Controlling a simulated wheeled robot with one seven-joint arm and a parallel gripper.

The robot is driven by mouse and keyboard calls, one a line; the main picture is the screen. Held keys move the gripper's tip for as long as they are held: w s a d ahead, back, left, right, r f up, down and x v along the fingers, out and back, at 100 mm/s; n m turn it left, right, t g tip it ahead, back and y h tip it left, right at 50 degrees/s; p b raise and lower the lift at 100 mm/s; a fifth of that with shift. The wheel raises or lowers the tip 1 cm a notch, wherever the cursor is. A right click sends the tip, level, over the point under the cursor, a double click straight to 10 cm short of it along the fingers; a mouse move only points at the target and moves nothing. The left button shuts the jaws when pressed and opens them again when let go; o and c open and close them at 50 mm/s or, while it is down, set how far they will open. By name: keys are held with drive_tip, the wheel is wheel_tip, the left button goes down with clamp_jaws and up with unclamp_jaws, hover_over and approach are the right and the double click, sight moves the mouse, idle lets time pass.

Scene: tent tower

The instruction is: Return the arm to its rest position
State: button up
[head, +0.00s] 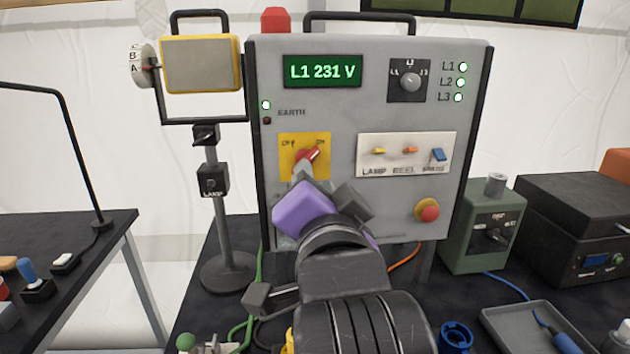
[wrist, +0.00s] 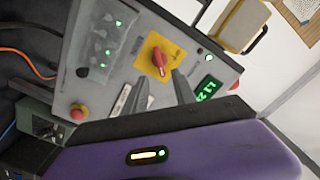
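My arm reaches forward from the bottom middle of the head view to the grey power panel (head: 370,110). My gripper (head: 304,172), with its purple housing, is in front of the red rotary switch (head: 307,154) on the yellow plate. The switch handle points up and right, toward ON. In the wrist view my two fingers (wrist: 161,86) are apart with nothing between them. The red switch (wrist: 159,58) shows just beyond the fingertips there; the head view does not show whether they touch. The display (head: 322,71) reads L1 231 V.
A yellow-framed lamp (head: 201,64) on a stand is left of the panel. A red emergency button (head: 427,210) is at the panel's lower right. A green box (head: 482,228), a dark case (head: 580,220) and a grey tray (head: 535,325) are on the right. A gap separates the left table (head: 90,240).

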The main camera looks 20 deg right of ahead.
drive_tip(key=s+a+r+n+t+y, duration=0.1)
drive_tip(key=a+r+n+t+y, duration=0.3)
drive_tip(key=n, duration=0.3)
drive_tip(key=s+a+f+n+y+p, duration=0.1)
drive_tip(key=s+f+n+y, duration=0.25)
drive_tip(key=f, duration=0.25)
drive_tip(key=s+a+f+n+y, duration=0.1)
drive_tip(key=s+f+n+y, duration=0.1)
drive_tip(key=s+f+n, duration=0.3)
drive_tip(key=s+d+f+m+g+h+p, duration=0.1)
drive_tip(key=s+d+f+g+h, duration=0.1)
drive_tip(key=s+f, duration=0.9)
drive_tip(key=s+d+f+m+g+h+p, duration=0.1)
drive_tip(key=s+d+f+g, duration=0.3)
drive_tip(key=s+f, duration=0.7)
drive_tip(key=s+d+h, duration=0.1)
drive_tip(key=s+d, duration=0.1)
drive_tip(key=s, duration=0.2)
drive_tip(key=shift+s+m+p, duration=0.25)
drive_tip(key=shift+m+p, duration=0.1)
drive_tip(key=shift+p, duration=0.05)
drive_tip(key=shift+c, duration=0.4)
